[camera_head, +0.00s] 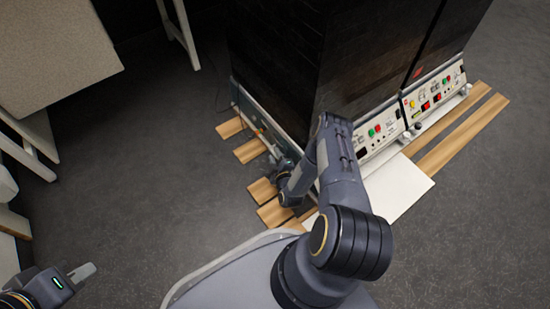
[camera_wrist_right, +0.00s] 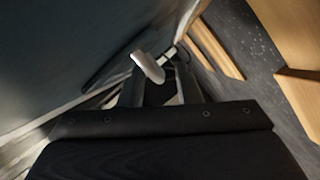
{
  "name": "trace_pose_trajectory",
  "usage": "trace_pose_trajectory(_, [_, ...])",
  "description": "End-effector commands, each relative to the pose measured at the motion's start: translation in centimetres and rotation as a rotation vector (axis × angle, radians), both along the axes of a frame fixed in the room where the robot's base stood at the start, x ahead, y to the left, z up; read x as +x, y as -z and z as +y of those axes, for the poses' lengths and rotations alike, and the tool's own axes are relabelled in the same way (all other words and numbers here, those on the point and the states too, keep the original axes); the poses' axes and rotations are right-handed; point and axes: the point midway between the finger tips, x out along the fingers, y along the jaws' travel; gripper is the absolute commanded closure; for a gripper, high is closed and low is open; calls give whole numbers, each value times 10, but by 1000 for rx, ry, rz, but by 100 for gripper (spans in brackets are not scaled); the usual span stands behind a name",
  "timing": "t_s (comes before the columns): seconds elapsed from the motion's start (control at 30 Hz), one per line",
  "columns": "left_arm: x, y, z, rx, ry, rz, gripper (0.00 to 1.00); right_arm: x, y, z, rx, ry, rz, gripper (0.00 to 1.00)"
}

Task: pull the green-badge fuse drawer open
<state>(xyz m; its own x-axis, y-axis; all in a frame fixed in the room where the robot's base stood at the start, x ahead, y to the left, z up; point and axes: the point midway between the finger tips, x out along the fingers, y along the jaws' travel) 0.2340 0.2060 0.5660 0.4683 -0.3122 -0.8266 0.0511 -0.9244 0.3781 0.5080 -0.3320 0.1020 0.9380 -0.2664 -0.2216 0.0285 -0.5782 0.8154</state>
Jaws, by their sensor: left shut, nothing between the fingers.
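The green-badge fuse drawer cannot be made out in either view. My right arm reaches across the near corner of the dark shaker cabinet (camera_head: 275,65), and my right gripper (camera_head: 284,168) is low beside its left side panel. In the right wrist view, the right gripper (camera_wrist_right: 160,75) is close along a dark panel (camera_wrist_right: 70,50). A pale rounded piece shows at its tip; I cannot tell whether it is a finger or a handle, nor how far the jaws are apart. My left gripper (camera_head: 82,272) is shut and empty over the floor at lower left.
Two control panels (camera_head: 382,133) with red and green buttons face right. A white board (camera_head: 398,188) lies before them. Wooden slats (camera_head: 463,130) stick out under the cabinet on both sides. A pale table (camera_head: 55,50) stands at upper left; the floor between is clear.

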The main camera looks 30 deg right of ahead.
Motion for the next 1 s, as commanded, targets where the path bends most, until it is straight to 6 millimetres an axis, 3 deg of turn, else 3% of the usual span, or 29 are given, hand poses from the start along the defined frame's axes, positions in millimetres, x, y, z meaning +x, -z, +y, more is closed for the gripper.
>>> trace_pose_trajectory(0.17, [0, 0, 0, 0, 0, 0, 100, 0, -1, 0, 0, 0, 0, 70])
trace_pose_trajectory(0.43, [0, 0, 0, 0, 0, 0, 100, 0, 0, 0, 0, -1, 1, 100])
trace_pose_trajectory(0.7, [0, 0, 0, 0, 0, 0, 100, -1, 0, 2, 2, -1, 2, 100])
trace_pose_trajectory(0.77, [0, -2, 0, 0, 0, 0, 100, -1, 0, 7, 4, -3, 3, 100])
trace_pose_trajectory(1.0, [0, -12, 0, 0, 0, 0, 100, -5, 0, 59, 6, -7, 4, 100])
